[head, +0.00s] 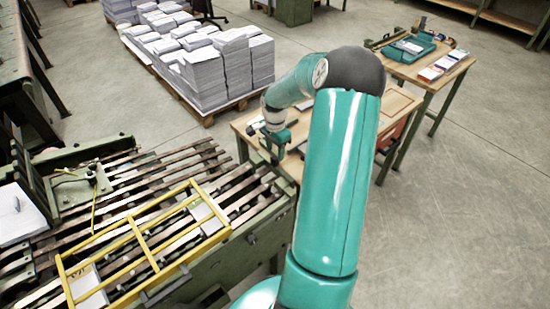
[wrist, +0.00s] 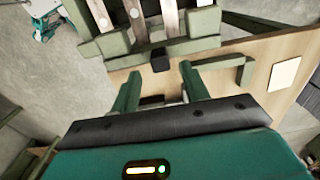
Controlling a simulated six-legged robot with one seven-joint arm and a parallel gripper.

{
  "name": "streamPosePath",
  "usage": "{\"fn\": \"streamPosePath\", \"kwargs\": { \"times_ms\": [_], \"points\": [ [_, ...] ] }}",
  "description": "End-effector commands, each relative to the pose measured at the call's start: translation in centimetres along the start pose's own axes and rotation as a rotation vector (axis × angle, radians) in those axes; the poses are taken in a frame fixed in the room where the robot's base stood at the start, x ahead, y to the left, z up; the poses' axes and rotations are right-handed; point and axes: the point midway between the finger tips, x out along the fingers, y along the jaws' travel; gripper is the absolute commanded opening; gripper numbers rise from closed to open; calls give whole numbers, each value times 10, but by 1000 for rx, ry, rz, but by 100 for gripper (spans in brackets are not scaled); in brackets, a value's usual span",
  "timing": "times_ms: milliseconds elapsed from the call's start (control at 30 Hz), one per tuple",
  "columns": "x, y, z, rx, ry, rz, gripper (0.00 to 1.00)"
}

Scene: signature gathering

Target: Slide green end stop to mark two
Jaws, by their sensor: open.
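My gripper (wrist: 165,82) is open and empty, its two green fingers apart in the wrist view. In the head view my gripper (head: 274,152) hangs at the right end of the slatted machine bed, by the wooden table. A green bar (wrist: 202,45) crosses the ends of the slats in the wrist view and looks like the green end stop. A small black block (wrist: 161,61) sits at its near side, just beyond and between my fingertips, apparently untouched. My arm hides part of this area in the head view. No numbered marks are readable.
A yellow frame (head: 142,246) lies over the slats (head: 170,172). The wooden table (head: 398,103) stands beside the machine; a green angled bar (wrist: 246,72) and a pale sheet (wrist: 284,75) lie on wood in the wrist view. Paper stacks (head: 205,75) stand on pallets behind. Floor at right is clear.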

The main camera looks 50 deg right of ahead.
Motion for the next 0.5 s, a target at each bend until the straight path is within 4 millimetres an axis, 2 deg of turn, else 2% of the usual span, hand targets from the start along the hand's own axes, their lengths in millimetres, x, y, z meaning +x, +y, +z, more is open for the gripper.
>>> {"fn": "streamPosePath", "kwargs": {
  "times_ms": [33, 200, 500],
  "points": [
    [11, 1, 0, -1, -4, 3, 45],
    [35, 0, 1, -1, -2, 2, 45],
    [45, 0, 0, -1, 0, 0, 45]
  ]
}}
